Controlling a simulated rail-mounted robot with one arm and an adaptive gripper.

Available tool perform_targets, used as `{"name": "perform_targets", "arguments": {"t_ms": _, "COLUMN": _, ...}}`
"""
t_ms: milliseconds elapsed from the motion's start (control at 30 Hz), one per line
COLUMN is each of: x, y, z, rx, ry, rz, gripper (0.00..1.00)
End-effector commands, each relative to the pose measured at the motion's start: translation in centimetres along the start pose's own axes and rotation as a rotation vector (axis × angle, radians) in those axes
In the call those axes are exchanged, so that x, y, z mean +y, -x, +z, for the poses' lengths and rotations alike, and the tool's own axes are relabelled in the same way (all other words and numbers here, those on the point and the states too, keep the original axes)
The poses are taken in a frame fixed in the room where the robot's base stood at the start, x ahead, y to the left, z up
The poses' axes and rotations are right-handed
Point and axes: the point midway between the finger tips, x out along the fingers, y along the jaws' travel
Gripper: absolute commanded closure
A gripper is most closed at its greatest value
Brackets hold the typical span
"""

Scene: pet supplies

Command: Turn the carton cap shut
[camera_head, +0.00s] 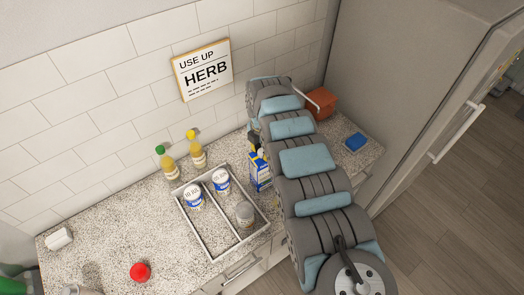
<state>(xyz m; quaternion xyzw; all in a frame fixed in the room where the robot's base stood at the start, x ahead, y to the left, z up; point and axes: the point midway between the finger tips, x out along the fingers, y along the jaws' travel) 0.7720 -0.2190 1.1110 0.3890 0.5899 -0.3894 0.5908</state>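A blue and white carton (260,173) with yellow on it stands upright on the speckled counter, just right of the divided tray. My gripper (257,150) is small and dark in this view. It points down at the top of the carton. The carton's cap is hidden behind or between the gripper parts, so I cannot tell how far it is turned. I cannot tell whether the fingers touch the cap or how far apart they are. My arm covers the counter to the right of the carton.
The tray (207,253) holds several cans in its compartments. Two bottles, green-capped (168,165) and yellow-capped (197,153), stand behind it. An orange container (321,104) and a blue block (355,142) are right of my arm. A red round thing (140,272) lies at front left.

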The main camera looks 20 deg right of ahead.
Motion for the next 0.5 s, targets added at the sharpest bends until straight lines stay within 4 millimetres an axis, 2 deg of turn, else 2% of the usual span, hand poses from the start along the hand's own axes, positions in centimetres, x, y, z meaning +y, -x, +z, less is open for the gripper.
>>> {"name": "perform_targets", "arguments": {"t_ms": 500, "x": 0.00, "y": -0.12, "z": -0.06, "rx": 0.002, "ry": -0.076, "rz": -0.001, "gripper": 1.00}}
